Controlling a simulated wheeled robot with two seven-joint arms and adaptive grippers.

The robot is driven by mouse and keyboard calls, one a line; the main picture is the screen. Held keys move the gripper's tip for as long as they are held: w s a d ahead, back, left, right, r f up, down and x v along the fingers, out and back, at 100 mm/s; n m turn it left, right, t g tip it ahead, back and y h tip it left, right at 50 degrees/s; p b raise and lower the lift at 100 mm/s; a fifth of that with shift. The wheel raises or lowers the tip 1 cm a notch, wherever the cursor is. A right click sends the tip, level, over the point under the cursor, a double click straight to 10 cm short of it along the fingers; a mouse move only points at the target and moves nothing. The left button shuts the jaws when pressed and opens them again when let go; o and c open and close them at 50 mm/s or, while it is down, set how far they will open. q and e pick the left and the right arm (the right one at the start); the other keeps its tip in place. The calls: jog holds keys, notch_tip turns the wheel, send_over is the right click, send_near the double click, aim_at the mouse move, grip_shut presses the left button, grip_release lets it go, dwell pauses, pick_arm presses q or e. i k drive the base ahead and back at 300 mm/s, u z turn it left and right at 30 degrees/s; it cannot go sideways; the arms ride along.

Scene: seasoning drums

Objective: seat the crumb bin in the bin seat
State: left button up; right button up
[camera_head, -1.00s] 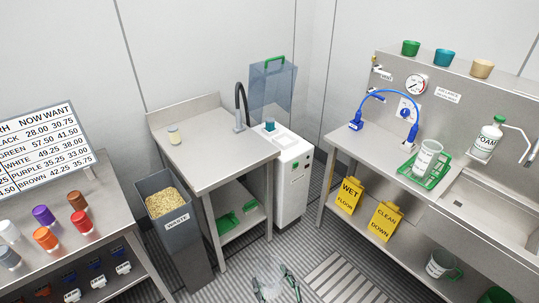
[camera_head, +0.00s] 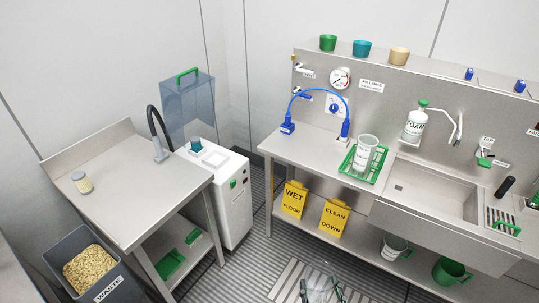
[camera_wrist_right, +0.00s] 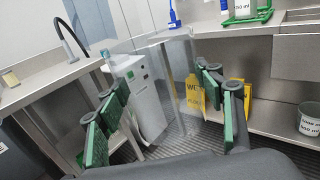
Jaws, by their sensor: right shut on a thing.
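My right gripper (camera_head: 321,291) shows at the bottom edge of the head view, above the floor grating. It is shut on a clear, see-through box, which I take to be the crumb bin (camera_head: 321,279). In the right wrist view the clear bin (camera_wrist_right: 174,85) stands between the green finger pads (camera_wrist_right: 164,108). Its outline is faint against the background. A white machine (camera_head: 233,201) stands beyond the gripper, beside the left table. I cannot make out the bin seat for certain. My left gripper is not in view.
The left steel table (camera_head: 120,190) has a black tap and a jar. A grey waste bin (camera_head: 112,285) with crumbs stands in front of it. The sink bench (camera_head: 320,150) is on the right, with yellow signs (camera_head: 294,198) below. Floor is free between them.

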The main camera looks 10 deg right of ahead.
aim_at(217, 161)
jog(key=z, duration=0.35)
jog(key=i, duration=1.4)
jog(key=u, duration=0.8)
jog(key=i, duration=0.4)
jog(key=u, duration=0.5)
